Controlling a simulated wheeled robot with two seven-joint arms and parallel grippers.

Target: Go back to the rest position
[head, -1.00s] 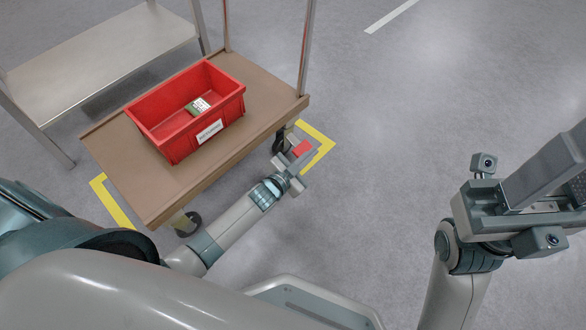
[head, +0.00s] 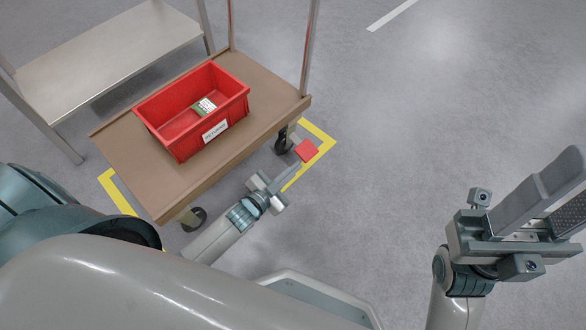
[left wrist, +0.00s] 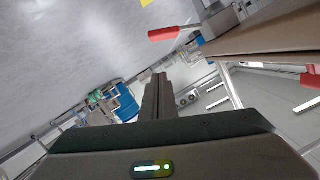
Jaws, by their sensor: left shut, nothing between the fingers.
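My left gripper (head: 287,178) is low in front of the cart, beside its near right corner, above the floor. Its fingers are together and hold nothing; they also show in the left wrist view (left wrist: 157,97). My right gripper (head: 556,196) is at the right of the head view, raised over clear floor. Its two fingers stand apart with nothing seen between them.
A cart with a brown deck (head: 120,160) carries a red bin (head: 180,147) with a small green and white item (head: 205,106) inside. A red caster pedal (head: 306,150) sticks out near my left gripper. A metal shelf (head: 110,60) stands behind left. Floor at right is clear.

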